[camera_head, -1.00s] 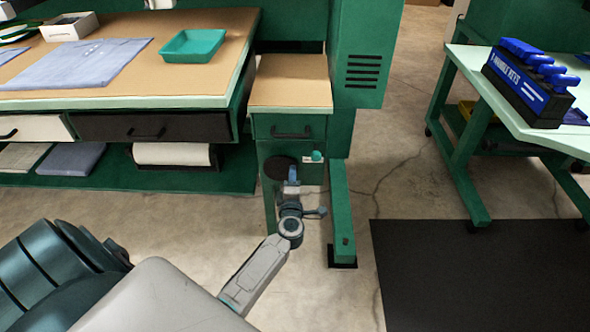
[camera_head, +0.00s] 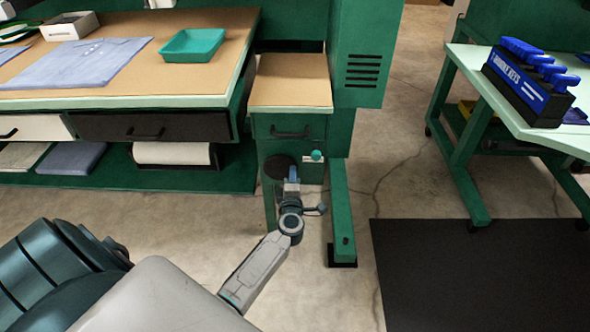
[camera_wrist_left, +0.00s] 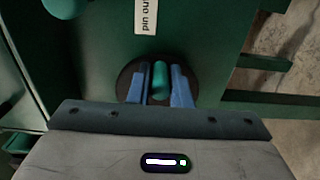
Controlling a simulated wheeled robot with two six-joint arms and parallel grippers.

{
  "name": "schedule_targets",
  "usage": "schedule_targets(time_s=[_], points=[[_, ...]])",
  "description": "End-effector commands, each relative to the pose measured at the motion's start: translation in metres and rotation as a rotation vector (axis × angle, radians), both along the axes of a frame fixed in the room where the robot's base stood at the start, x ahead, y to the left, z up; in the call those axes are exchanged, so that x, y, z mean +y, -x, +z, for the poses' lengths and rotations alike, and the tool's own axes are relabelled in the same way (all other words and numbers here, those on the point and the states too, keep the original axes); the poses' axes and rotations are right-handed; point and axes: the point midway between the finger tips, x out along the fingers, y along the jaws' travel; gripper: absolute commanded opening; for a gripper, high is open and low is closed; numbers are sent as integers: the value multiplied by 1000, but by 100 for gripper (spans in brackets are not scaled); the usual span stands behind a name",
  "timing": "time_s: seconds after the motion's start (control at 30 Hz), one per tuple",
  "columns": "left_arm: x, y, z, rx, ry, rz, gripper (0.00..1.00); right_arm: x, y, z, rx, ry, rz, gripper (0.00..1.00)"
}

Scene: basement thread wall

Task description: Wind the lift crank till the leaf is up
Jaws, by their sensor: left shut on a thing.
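The lift crank is on the front of the green cabinet, under its drawer. Its dark round disc (camera_head: 277,167) is partly hidden by my left gripper (camera_head: 292,174). In the left wrist view, the blue fingers (camera_wrist_left: 159,85) are shut on the teal crank handle (camera_wrist_left: 159,80), with the dark disc (camera_wrist_left: 128,77) behind. A tan-topped surface (camera_head: 290,82) lies flat over the cabinet, beside the bench; I cannot tell for sure whether it is the leaf. A teal knob (camera_head: 316,156) sits right of the crank, by a "pin out" label (camera_wrist_left: 147,15). My right gripper is not seen.
The workbench (camera_head: 115,103) at left holds a teal tray (camera_head: 193,45) and folded blue cloth (camera_head: 75,63). A green upright foot (camera_head: 341,215) stands close right of the crank. A table with blue-handled hex keys (camera_head: 530,80) and a black mat (camera_head: 480,275) are at right.

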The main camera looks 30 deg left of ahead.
Motion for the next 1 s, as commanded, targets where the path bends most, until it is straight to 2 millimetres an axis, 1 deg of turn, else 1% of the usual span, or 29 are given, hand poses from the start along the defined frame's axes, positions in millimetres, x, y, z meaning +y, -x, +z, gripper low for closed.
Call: schedule_targets(time_s=[0.07, 0.17, 0.3, 0.4, 0.77, 0.87, 1.0], points=[[1, 1, -2, 0, 0, 0, 0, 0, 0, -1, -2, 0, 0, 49], [4, 3, -10, 2, -1, 0, 0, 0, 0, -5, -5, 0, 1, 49], [13, 9, -31, 8, -1, 2, 0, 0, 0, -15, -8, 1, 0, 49], [18, 13, -41, 8, -2, 4, 0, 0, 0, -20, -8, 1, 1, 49], [20, 14, -41, 9, 1, 3, 0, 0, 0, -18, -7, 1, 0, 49], [27, 19, -40, 10, -1, 3, 0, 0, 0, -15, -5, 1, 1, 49], [44, 29, -41, 10, -3, 4, 0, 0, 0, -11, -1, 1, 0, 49]])
